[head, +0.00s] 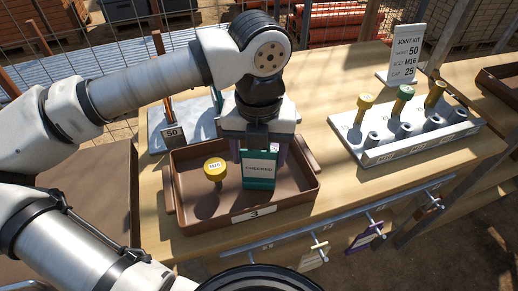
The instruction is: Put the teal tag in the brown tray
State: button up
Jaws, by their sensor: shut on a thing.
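The teal tag (258,170), with a white label reading "CHECKED", is upright between the fingers of my gripper (261,152). My gripper is shut on it and points down over the brown tray (292,199), which carries a front label "3". The tag's lower end appears within the tray's outline, near its front wall. I cannot tell whether it touches the tray floor. The fingers are partly hidden behind the tag.
A yellow-capped bolt marked M16 (214,168) stands in the tray, left of the tag. A white rack (421,138) with several capped bolts stands right, below a "JOINT KIT" sign (406,54). Tags hang from a rail (318,236) along the front edge.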

jog(key=shift+f, duration=0.2)
jog(key=o, duration=1.3)
jog(key=shift+r, duration=0.1)
notch_tip(320, 180, up, 12)
jog(key=shift+r+b, duration=0.15)
jog(key=shift+b, duration=0.6)
